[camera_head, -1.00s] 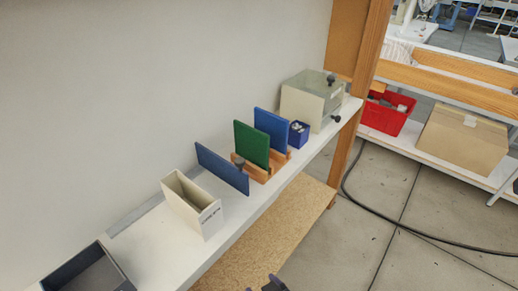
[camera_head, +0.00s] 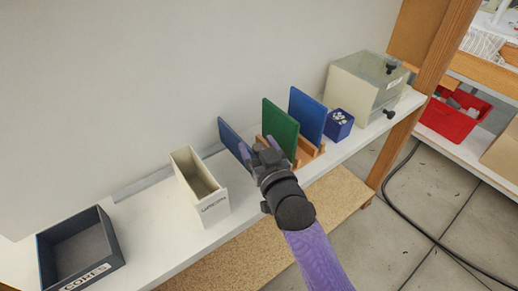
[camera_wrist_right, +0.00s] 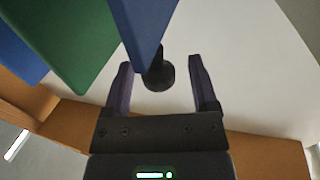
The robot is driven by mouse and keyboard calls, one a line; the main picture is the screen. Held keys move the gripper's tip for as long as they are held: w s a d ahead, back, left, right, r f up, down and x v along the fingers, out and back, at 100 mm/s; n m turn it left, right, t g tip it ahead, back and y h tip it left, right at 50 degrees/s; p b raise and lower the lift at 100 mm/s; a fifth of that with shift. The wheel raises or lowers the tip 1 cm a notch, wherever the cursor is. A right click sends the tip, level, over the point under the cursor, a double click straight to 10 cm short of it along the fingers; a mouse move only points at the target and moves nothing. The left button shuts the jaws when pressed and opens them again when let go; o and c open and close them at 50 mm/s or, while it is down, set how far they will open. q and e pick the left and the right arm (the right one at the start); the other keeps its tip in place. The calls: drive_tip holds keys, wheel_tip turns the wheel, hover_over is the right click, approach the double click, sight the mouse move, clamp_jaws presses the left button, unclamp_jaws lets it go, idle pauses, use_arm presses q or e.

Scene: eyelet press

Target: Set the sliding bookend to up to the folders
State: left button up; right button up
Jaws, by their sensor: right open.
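The sliding bookend is a blue-grey upright panel (camera_head: 230,137), left of the green folder (camera_head: 281,127) and the blue folder (camera_head: 307,115). The folders stand upright in a wooden rack (camera_head: 307,155). In the right wrist view the bookend (camera_wrist_right: 145,28) has a dark round knob (camera_wrist_right: 159,77) at its near end. A gap shows between bookend and green folder (camera_wrist_right: 75,45). My right gripper (camera_head: 259,151) is open at the bookend's near end; it also shows in the wrist view (camera_wrist_right: 161,88), fingers on either side of the knob, apart from it. My left gripper is not in view.
On the white shelf (camera_head: 150,215), a cream box (camera_head: 215,210) and a dark open tray (camera_head: 105,265) stand left of the bookend. A small blue bin (camera_head: 339,127) and a large cream box with knobs (camera_head: 350,90) stand right of the folders. A wall runs behind.

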clamp_jaws()
idle(0.3)
idle(1.1)
